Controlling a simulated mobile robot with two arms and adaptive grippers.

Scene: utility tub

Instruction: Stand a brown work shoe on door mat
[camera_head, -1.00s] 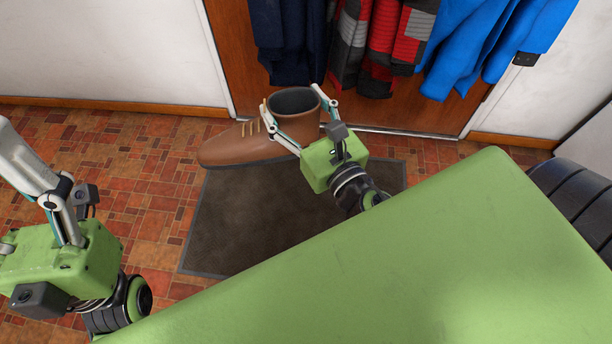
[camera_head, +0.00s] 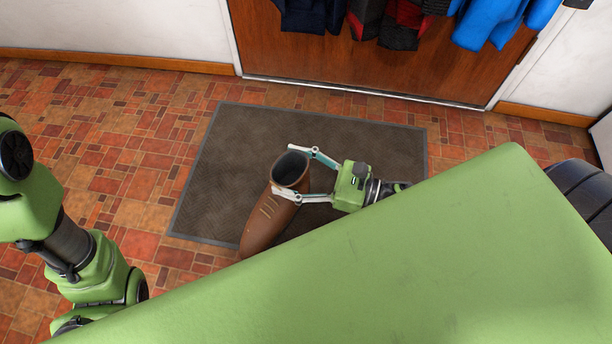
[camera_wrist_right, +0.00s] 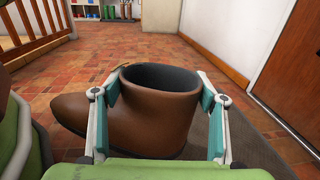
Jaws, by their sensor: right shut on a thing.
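The brown work shoe (camera_head: 267,222) is in my right gripper (camera_head: 285,169), whose two fingers close on opposite sides of its ankle collar. The shoe is upright, with its dark opening facing up and its toe pointing to the lower left in the head view. The door mat (camera_head: 230,150) is dark grey-brown with a lighter border. The shoe overlaps the mat's near part, and its toe reaches past the near edge. I cannot tell whether the sole touches. The right wrist view also shows the shoe (camera_wrist_right: 150,115) between the fingers. My left gripper is out of view.
A wooden door (camera_head: 300,65) stands behind the mat, with dark, red-grey and blue clothes (camera_head: 490,22) hanging on it. Brick-patterned floor (camera_head: 110,150) lies open to the mat's left. The right wrist view shows a wooden railing (camera_wrist_right: 35,30) and distant shelves.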

